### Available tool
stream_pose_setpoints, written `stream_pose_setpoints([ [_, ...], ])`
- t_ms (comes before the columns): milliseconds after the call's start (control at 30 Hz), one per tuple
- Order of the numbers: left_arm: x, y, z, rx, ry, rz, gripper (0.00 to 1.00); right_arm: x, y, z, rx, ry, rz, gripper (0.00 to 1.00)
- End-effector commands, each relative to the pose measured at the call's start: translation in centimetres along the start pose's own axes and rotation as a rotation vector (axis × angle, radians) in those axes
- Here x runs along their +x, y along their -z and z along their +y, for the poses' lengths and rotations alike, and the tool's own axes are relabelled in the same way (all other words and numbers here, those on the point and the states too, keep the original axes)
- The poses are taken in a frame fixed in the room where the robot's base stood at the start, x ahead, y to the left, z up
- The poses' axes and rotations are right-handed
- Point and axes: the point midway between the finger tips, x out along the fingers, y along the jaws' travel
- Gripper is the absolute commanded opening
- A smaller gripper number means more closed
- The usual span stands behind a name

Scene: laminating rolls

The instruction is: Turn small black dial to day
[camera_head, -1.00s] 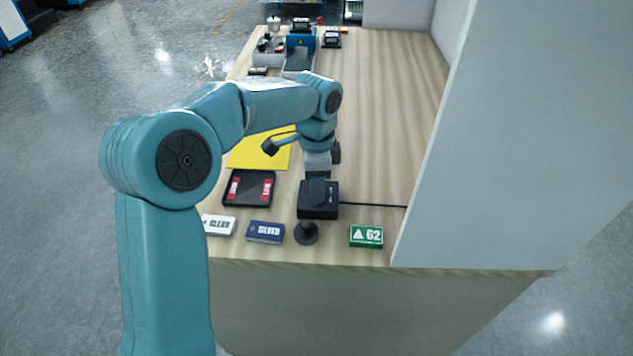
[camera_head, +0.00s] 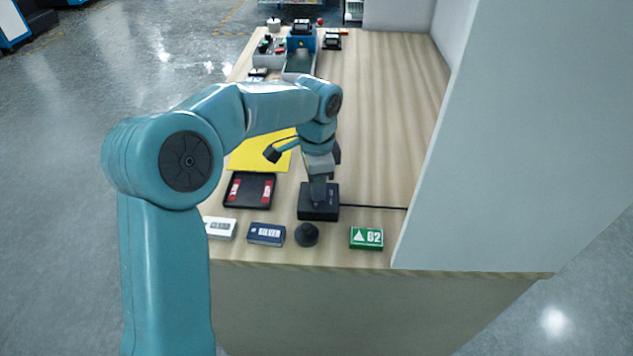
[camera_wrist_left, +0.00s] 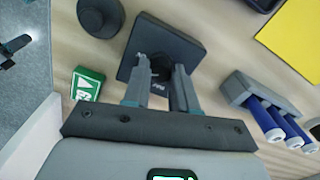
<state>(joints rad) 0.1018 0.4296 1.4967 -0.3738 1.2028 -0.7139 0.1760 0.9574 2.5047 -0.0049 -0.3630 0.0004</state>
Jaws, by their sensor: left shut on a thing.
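A black square box (camera_head: 328,212) stands near the front of the wooden bench, with a cable running right from it. My left gripper (camera_head: 319,198) reaches down onto its top. In the left wrist view the box (camera_wrist_left: 140,45) lies just beyond the fingers. The left gripper (camera_wrist_left: 160,78) is shut on the small black dial (camera_wrist_left: 161,69) on the box's face. The fingers hide most of the dial, so I cannot read its setting or any marks. My right gripper is not in view.
A black tray (camera_head: 249,203) and yellow sheet (camera_head: 256,156) lie left. A grey holder (camera_wrist_left: 262,95) carries blue rolls. A pale wall (camera_head: 520,150) borders the right.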

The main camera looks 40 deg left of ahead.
Motion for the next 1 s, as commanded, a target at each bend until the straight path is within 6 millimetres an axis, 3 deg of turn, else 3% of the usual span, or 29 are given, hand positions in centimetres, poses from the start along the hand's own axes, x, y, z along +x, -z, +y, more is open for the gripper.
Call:
stream_pose_setpoints([
  [1000,0.01,-0.02,0.01,-0.947,0.0,-0.001,0.0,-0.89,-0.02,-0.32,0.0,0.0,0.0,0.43],
])
